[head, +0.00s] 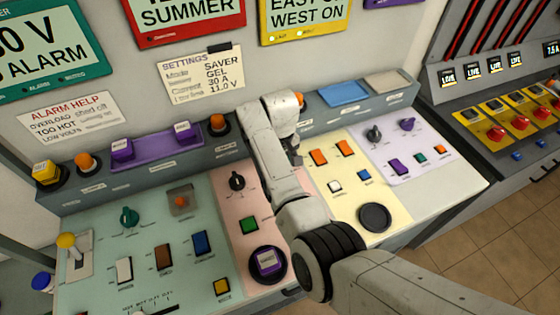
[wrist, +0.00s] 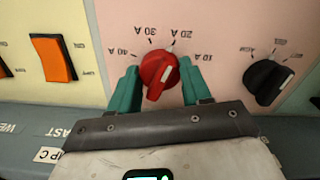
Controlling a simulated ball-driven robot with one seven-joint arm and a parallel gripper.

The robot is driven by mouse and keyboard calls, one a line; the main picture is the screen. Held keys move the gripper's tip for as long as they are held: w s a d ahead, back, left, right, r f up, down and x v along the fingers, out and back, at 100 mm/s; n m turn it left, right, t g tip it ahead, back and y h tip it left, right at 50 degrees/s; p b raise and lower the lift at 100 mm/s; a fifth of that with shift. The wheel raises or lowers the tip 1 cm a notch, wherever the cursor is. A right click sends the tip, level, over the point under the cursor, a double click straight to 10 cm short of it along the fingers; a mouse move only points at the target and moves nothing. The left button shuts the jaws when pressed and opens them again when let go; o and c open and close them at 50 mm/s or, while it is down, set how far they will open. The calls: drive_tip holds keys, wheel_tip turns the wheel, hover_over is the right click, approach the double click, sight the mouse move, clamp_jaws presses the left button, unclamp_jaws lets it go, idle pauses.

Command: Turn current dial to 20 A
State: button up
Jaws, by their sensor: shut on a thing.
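The red current dial (wrist: 160,74) sits on the pale panel in the wrist view, with labels 40 A, 30 A, 20 A and 10 A around it, seen upside down. My gripper (wrist: 159,80) is shut on this dial, one green finger on each side. The dial's handle is tilted, and its white mark points up and slightly right, towards the 20 A label; exact alignment is hard to tell. In the head view my arm hides the dial and the fingers. A settings card (head: 201,77) on the wall reads SAVER, GEL, 30 A, 11.0 V.
A black dial (wrist: 267,80) is close to the right of my gripper in the wrist view, and an orange switch (wrist: 53,58) is to the left. In the head view, a purple button (head: 266,262) and a round black pad (head: 375,217) lie either side of my arm.

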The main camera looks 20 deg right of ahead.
drive_tip(key=shift+m, duration=0.4)
drive_tip(key=o, duration=1.1)
drive_tip(key=shift+c, duration=0.2)
wheel_tip(320, 180, up, 11)
drive_tip(key=b, duration=0.1)
drive_tip(key=shift+f, duration=0.15)
